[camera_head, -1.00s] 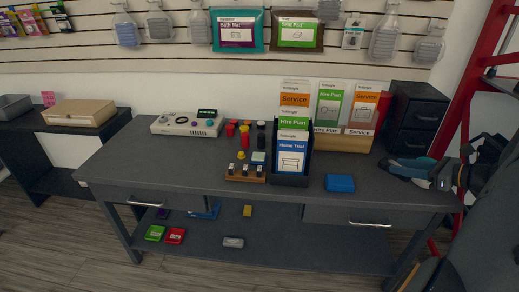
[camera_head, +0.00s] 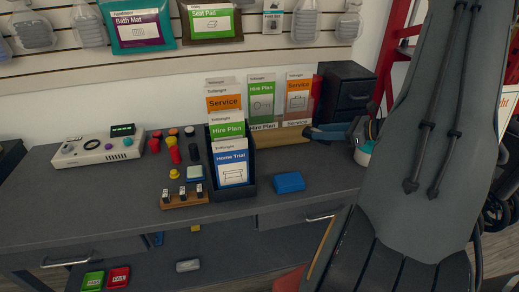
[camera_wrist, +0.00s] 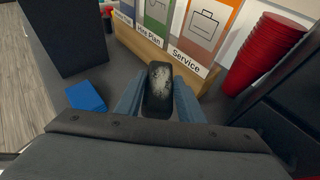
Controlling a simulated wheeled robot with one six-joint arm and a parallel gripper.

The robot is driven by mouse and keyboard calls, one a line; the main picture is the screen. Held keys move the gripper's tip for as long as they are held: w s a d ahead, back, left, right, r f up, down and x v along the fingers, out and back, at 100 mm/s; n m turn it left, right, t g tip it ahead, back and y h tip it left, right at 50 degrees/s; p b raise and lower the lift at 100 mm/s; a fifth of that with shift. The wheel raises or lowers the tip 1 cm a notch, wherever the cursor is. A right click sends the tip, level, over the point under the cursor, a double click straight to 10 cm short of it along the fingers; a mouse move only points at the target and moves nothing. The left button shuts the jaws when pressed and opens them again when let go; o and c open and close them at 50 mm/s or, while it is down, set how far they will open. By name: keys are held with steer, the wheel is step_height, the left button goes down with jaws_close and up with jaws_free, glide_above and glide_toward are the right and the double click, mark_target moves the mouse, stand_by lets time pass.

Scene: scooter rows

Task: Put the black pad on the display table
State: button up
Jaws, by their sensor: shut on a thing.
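My gripper (camera_head: 314,132) is over the right back part of the long dark grey table (camera_head: 95,220), in front of the wooden leaflet stand. In the wrist view my gripper (camera_wrist: 158,98) is shut on a small black pad (camera_wrist: 158,88) with pale worn marks, held between two blue-grey fingers. The pad's outer end points toward the stand. I cannot tell whether the pad touches the tabletop. In the head view the pad is too small to make out clearly.
The wooden leaflet stand (camera_wrist: 155,53) and red stacked cups (camera_wrist: 262,52) are close ahead. A black drawer unit (camera_head: 342,92) stands at the back right. A blue block (camera_head: 289,181) and a dark leaflet holder (camera_head: 236,187) are to the left. The table's front left is bare.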

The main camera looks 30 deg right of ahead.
glide_above(317, 162)
step_height(317, 162, down, 5)
steer(key=shift+s+a+f+p, duration=0.1)
steer(key=shift+a+p, duration=0.05)
steer(key=shift+p, duration=0.3)
steer(key=shift+f+p, duration=0.4)
steer(key=shift+f, duration=2)
steer(key=shift+f, duration=0.1)
steer(key=shift+f, duration=0.1)
steer(key=o, duration=1.1)
